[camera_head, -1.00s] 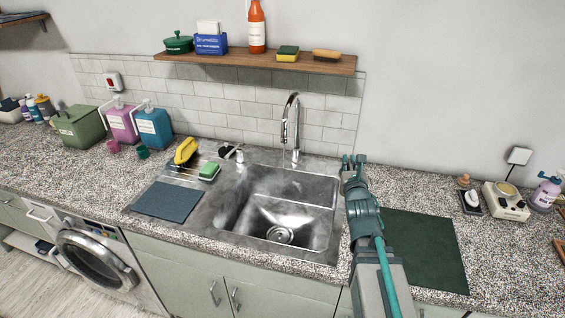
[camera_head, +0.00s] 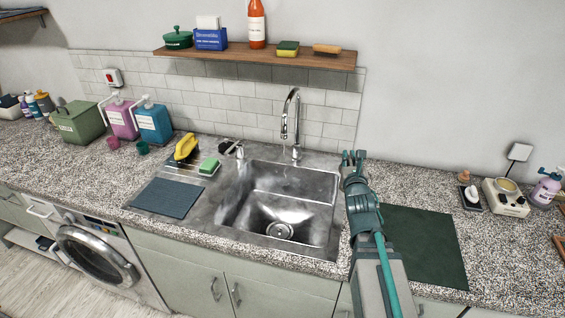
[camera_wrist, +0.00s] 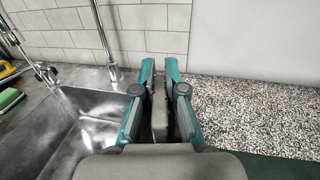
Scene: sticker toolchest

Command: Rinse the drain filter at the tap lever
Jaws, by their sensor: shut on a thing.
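My gripper (camera_head: 353,157) is above the right rim of the metal sink (camera_head: 225,215), right of the chrome tap (camera_head: 292,120). In the wrist view its fingers (camera_wrist: 160,72) are nearly together on a thin grey piece (camera_wrist: 159,115), seen edge-on. It may be the drain filter, but the fingers hide most of it. The tap lever (camera_head: 238,150) stands at the back rim, left of the spout, and also shows in the wrist view (camera_wrist: 46,75). The round drain (camera_head: 279,231) is at the bottom of the basin. A faint thin streak below the spout may be water.
A green sponge (camera_head: 209,166) and a yellow-handled brush (camera_head: 186,147) lie left of the basin. A dark green mat (camera_head: 425,245) lies clear on the counter at right. A wooden shelf (camera_head: 260,60) hangs above the tap.

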